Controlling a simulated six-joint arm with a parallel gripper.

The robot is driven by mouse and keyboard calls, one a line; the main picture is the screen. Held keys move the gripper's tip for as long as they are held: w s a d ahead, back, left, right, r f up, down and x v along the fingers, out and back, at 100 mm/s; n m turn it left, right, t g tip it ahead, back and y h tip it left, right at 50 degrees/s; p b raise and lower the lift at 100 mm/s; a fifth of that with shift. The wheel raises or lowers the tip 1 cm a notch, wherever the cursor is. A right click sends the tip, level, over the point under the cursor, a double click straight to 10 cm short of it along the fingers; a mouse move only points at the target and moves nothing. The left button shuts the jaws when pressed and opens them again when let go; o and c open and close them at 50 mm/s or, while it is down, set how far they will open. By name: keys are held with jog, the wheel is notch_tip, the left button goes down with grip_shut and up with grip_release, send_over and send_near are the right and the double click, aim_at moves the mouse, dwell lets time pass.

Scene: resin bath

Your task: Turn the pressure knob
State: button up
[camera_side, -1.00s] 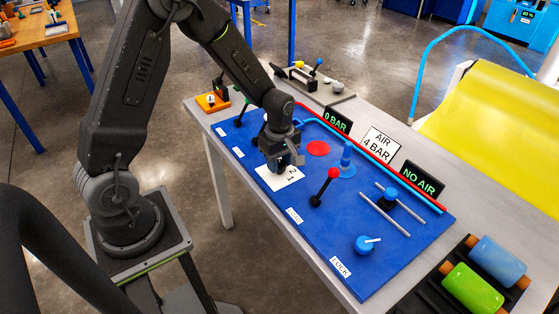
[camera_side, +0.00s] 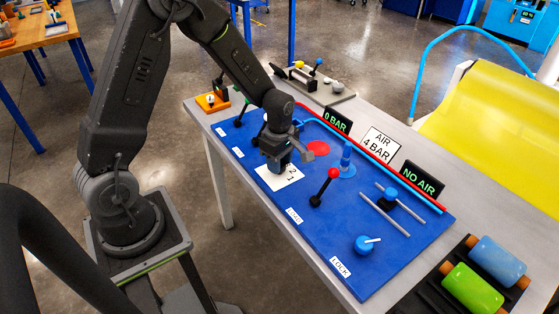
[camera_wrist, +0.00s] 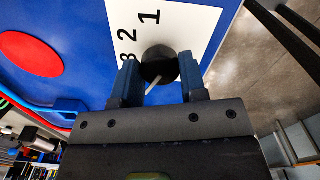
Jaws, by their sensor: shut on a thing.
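The pressure knob (camera_wrist: 159,62) is a dark grey round knob on a white dial plate (camera_wrist: 190,20) printed with 1, 2 and 3. In the wrist view it sits between the two blue fingers of my gripper (camera_wrist: 159,78), which is shut on it. A thin pale pointer line on the knob slants down and left, away from the digits. In the side view my gripper (camera_side: 277,163) is low over the plate (camera_side: 285,178) and hides the knob. The 1 and 2 show beside it.
The plate lies on a blue panel (camera_side: 310,245). A red-topped lever (camera_side: 324,188) stands close to the right of my gripper. A blue cone (camera_side: 346,160) and a red disc (camera_side: 318,148) are behind. Signs reading 0 BAR (camera_side: 336,122), AIR 4 BAR and NO AIR line the back.

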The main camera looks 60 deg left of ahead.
jog(key=o, duration=0.9)
jog(key=shift+o, duration=0.2)
notch_tip(320, 180, up, 14)
jog(key=s+d+r+m+t, duration=0.2)
jog(key=s+d+r+m, duration=0.2)
jog(key=s+m, duration=0.5)
jog(key=s+d+r+m+t, duration=0.3)
jog(key=s+r+m, duration=0.2)
jog(key=s+m, duration=0.3)
jog(key=m, duration=0.4)
jog(key=shift+s+d+r+t, duration=0.3)
jog(key=shift+s+d+r, duration=0.05)
jog(key=shift+d, duration=0.05)
